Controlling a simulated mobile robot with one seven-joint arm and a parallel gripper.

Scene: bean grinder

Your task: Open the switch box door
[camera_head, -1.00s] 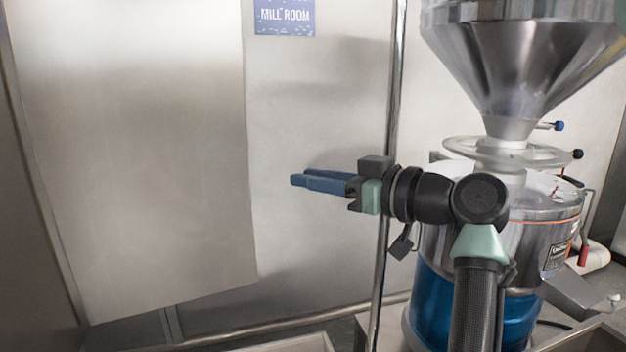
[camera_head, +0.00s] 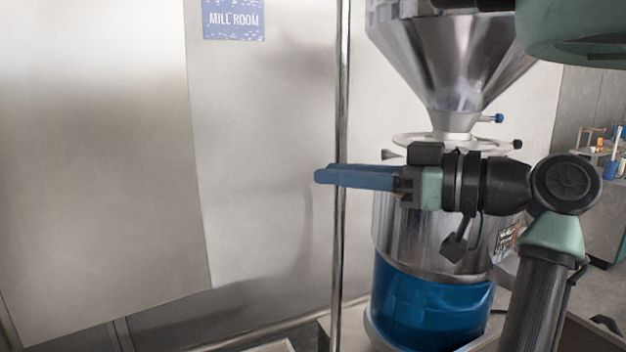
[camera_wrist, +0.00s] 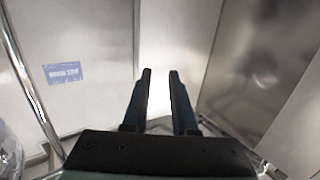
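A large plain metal panel (camera_head: 100,170) with a free right edge and a slanted lower edge fills the left of the head view. I cannot tell whether it is the switch box door; no handle or latch shows on it. My gripper (camera_head: 318,175) is right of this panel, pointing left, in front of the upright pole. In the wrist view my gripper (camera_wrist: 160,72) shows two dark fingers apart with nothing between them, so it is open. Steel surfaces lie ahead of and to the right of the fingers.
A thin upright metal pole (camera_head: 341,110) stands behind the fingers. The grinder, with its steel hopper (camera_head: 450,60) and blue base (camera_head: 425,305), stands behind my wrist. A blue MILL ROOM sign (camera_head: 233,19) is on the back wall; it also shows in the wrist view (camera_wrist: 67,73).

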